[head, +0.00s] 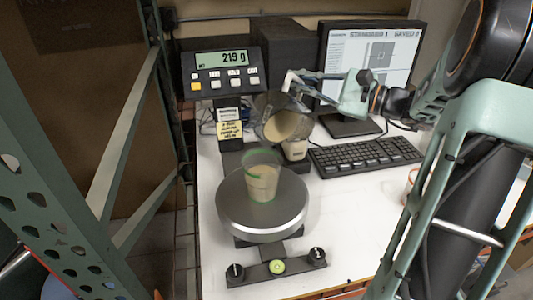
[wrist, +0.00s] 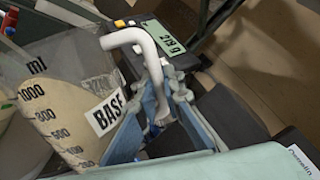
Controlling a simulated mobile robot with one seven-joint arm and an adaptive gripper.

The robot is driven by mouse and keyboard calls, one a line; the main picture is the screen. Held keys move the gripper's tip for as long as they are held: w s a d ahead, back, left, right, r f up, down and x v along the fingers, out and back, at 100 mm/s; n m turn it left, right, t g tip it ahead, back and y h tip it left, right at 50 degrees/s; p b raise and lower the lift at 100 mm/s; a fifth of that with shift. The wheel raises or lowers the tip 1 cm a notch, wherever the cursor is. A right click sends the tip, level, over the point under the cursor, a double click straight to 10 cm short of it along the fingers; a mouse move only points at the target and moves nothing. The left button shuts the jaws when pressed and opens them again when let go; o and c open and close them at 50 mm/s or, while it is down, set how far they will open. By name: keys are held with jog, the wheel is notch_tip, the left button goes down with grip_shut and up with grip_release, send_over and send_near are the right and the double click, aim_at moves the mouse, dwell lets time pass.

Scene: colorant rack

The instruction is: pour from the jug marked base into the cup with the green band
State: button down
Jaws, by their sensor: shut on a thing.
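The jug marked base (head: 284,124) is a clear jug with beige liquid, tilted above and just behind the cup with the green band (head: 263,182). Its BASE label and ml scale show in the wrist view (wrist: 60,125). My gripper (head: 303,78) is shut on the jug's white handle, with its fingers around the handle in the wrist view (wrist: 160,100). The cup stands upright on the round scale pan (head: 240,215) and holds beige liquid. I cannot make out a stream between jug and cup. The scale display (head: 221,58) reads 219 g.
Another small container (head: 295,149) stands behind the jug, partly hidden. A keyboard (head: 365,155) and monitor (head: 368,60) are at the back right. A cup with an orange rim (head: 411,180) is partly hidden at right. A green rack post (head: 60,200) bounds the left. White bench is clear right of the scale.

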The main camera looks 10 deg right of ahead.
jog(key=shift+s+a+r+n, duration=0.25)
jog(key=shift+r+n, duration=0.15)
jog(key=shift+r, duration=0.2)
dwell(2.5)
